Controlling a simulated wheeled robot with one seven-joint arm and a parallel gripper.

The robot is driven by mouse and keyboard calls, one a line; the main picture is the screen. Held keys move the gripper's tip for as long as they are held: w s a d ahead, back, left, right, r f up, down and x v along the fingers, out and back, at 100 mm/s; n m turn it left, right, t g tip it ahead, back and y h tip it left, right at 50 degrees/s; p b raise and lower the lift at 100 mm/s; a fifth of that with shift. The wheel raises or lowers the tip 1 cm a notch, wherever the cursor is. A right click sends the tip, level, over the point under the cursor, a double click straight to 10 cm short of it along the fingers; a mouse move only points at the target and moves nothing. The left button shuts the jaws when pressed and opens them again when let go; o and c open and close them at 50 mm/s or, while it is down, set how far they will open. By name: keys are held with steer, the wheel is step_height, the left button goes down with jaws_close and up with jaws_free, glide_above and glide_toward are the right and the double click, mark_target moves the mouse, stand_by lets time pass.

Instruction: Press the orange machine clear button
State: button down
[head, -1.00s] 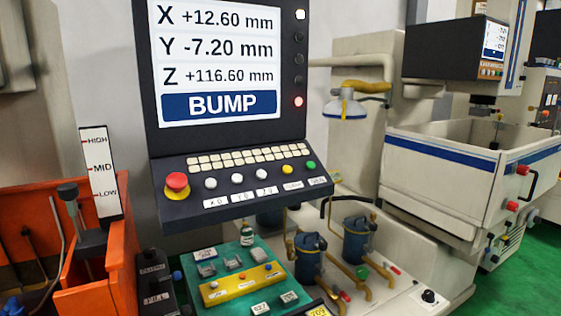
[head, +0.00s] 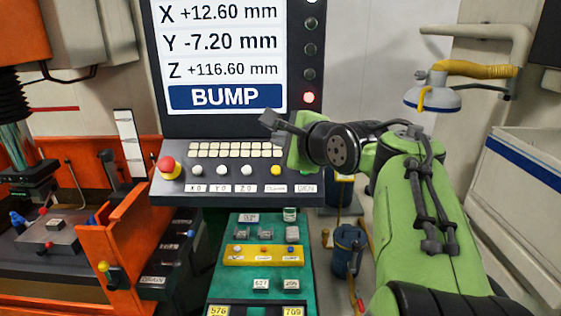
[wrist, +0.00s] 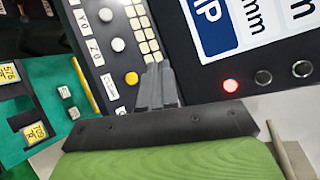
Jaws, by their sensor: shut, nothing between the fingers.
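An orange-yellow button (head: 275,171) sits on the sloped dark console (head: 180,190), right of three white buttons, above a small white label too small to read surely. In the wrist view the same button (wrist: 131,78) lies just left of the fingertips. My gripper (head: 268,118) reaches in from the right, with its dark fingers above and in front of the console. In the wrist view my gripper's fingers (wrist: 158,68) are together and empty. They appear beside the button, overlapping the edge of the cream keypad. I cannot tell the gap to the console.
The screen (head: 225,60) above the console reads BUMP, and a red lamp (head: 309,97) is lit beside it. A red mushroom button (head: 167,166) is at the console's left. Below stands a green board (head: 235,276) with a yellow button box (head: 240,255).

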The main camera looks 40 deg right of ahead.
mark_target(276, 170)
steer(key=w+f+b, duration=0.1)
steer(key=f, duration=0.1)
steer(key=w+d+f+b, duration=0.1)
steer(key=f+b, duration=0.1)
steer(key=w+f+b, duration=0.1)
steer(key=f, duration=0.1)
steer(key=shift+w+d+f+b, duration=0.15)
steer(key=shift+w+b, duration=0.15)
steer(key=shift+w+d+f, duration=0.35)
steer(key=shift+w+f, duration=0.05)
steer(key=shift+f, duration=0.25)
stand_by(1.5)
steer(key=shift+w+d+f, duration=0.15)
steer(key=shift+w+f, duration=0.05)
steer(key=shift+f, duration=0.15)
steer(key=shift+w+d+f, duration=0.1)
steer(key=shift+w+f, duration=0.05)
steer(key=shift+f, duration=0.2)
stand_by(0.6)
stand_by(0.3)
steer(key=shift+s+a+r+p, duration=0.15)
steer(key=shift+s+r+p, duration=0.1)
steer(key=shift+r, duration=0.15)
steer(key=shift+s+a+r+p, duration=0.1)
steer(key=shift+r+p, duration=0.1)
steer(key=shift+r, duration=0.15)
